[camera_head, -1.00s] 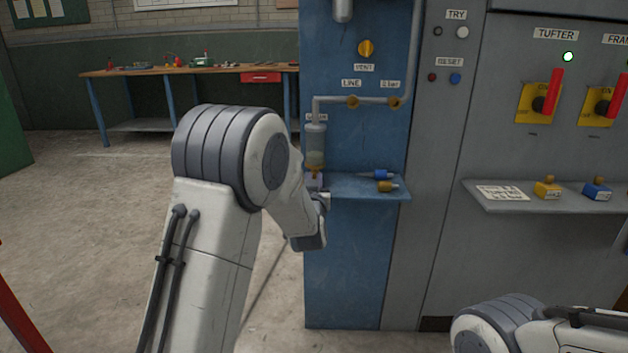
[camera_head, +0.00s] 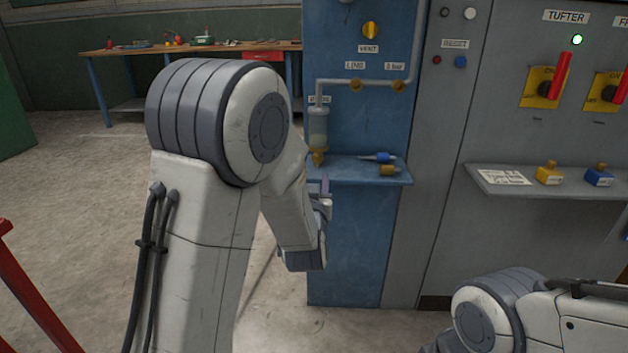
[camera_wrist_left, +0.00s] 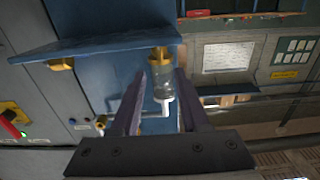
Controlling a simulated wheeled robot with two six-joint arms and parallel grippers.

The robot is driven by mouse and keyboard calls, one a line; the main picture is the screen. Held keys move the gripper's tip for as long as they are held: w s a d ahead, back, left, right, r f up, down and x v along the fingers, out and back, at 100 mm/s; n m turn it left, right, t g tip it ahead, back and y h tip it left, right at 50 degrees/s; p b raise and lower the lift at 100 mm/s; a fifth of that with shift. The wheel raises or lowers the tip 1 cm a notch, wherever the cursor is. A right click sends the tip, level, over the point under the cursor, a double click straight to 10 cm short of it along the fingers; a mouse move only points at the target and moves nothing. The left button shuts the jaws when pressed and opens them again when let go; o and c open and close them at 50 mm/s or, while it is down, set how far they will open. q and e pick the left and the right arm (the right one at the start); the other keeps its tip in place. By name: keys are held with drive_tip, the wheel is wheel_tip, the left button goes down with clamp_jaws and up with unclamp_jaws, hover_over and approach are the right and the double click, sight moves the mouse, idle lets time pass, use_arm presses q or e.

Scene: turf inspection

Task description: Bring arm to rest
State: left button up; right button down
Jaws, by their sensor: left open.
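My left arm rises in front of the blue panel in the head view. Its wrist bends down, and my left gripper (camera_head: 325,187) is small and partly hidden at the front edge of the blue shelf (camera_head: 355,174). The left wrist view shows the two fingers (camera_wrist_left: 163,95) apart, with nothing held. A clear glass cylinder with a brass end (camera_head: 318,130) is on the panel just above the gripper. It also shows between the fingers in the wrist view (camera_wrist_left: 163,80), seemingly beyond them. My right arm (camera_head: 500,315) is at the lower right; its gripper is out of view.
A blue-tipped fitting (camera_head: 378,157) and a brass fitting (camera_head: 389,170) lie on the shelf. A grey shelf (camera_head: 520,186) holds a card, a yellow block and a blue block. A red rail (camera_head: 35,300) stands at lower left. The floor (camera_head: 70,180) at left is clear.

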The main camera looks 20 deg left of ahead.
use_arm(q)
drive_tip(key=shift+s+d, duration=0.2)
drive_tip(key=shift+s, duration=0.4)
drive_tip(key=s+d+f+m+g+h, duration=0.35)
drive_tip(key=s+d, duration=0.25)
drive_tip(key=d, duration=0.3)
drive_tip(key=s+d+f+m+g+h, duration=0.2)
drive_tip(key=s+d+f+g+h, duration=0.3)
drive_tip(key=d, duration=0.4)
drive_tip(key=s+m+g+y, duration=0.2)
drive_tip(key=s+m+g, duration=0.45)
drive_tip(key=s, duration=1.55)
wheel_tip(320, 180, up, 37)
drive_tip(key=s+n+g+p, duration=0.1)
drive_tip(key=g+p, duration=0.1)
drive_tip(key=p, duration=3.5)
drive_tip(key=shift+s+a+n+p, duration=0.3)
drive_tip(key=shift+s+a, duration=0.1)
drive_tip(key=shift+a, duration=0.05)
